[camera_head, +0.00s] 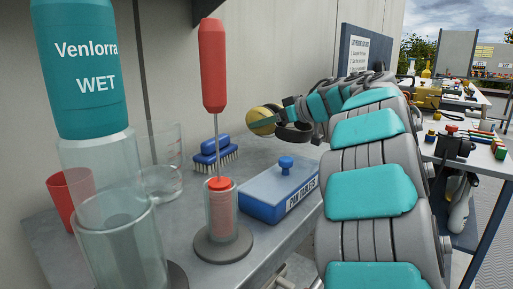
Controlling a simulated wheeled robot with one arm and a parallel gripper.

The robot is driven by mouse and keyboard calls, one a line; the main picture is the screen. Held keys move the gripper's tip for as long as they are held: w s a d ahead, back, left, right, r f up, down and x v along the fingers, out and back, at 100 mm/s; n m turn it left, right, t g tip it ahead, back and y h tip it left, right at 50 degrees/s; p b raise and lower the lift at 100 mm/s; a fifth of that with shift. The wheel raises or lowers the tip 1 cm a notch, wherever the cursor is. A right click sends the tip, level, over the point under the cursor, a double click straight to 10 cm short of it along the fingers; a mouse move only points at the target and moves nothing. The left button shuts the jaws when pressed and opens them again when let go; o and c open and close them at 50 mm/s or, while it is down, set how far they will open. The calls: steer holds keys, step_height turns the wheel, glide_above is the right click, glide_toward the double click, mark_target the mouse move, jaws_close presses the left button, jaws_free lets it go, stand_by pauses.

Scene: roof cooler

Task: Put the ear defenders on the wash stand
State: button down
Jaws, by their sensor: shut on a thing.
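My gripper (288,113) is at the end of my teal and grey arm, above the far part of the grey work surface (125,215). It is shut on the ear defenders (262,120), which show a yellow cup and dark rings and hang in the air. The exact grip is small and partly hidden by my own arm. I cannot tell for sure which surface is the wash stand; the grey surface with a blue brush (213,155) on it lies below the ear defenders.
On the grey surface stand a blue lidded box (280,192), a red-handled tool in a clear holder (222,218), a clear beaker (161,180), a red cup (72,190) and a tall Venlorra WET dispenser (85,75). A cluttered table (475,160) is at right.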

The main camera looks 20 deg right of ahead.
steer(key=shift+f+b, duration=0.4)
steer(key=shift+f, duration=2.05)
steer(key=shift+f, duration=0.1)
steer(key=shift+c, duration=0.6)
jaws_free()
steer(key=shift+s+d+r, duration=0.15)
steer(key=shift+s+r, duration=0.05)
steer(key=v, duration=1.1)
steer(key=shift+s+r, duration=0.1)
steer(key=shift+s, duration=0.15)
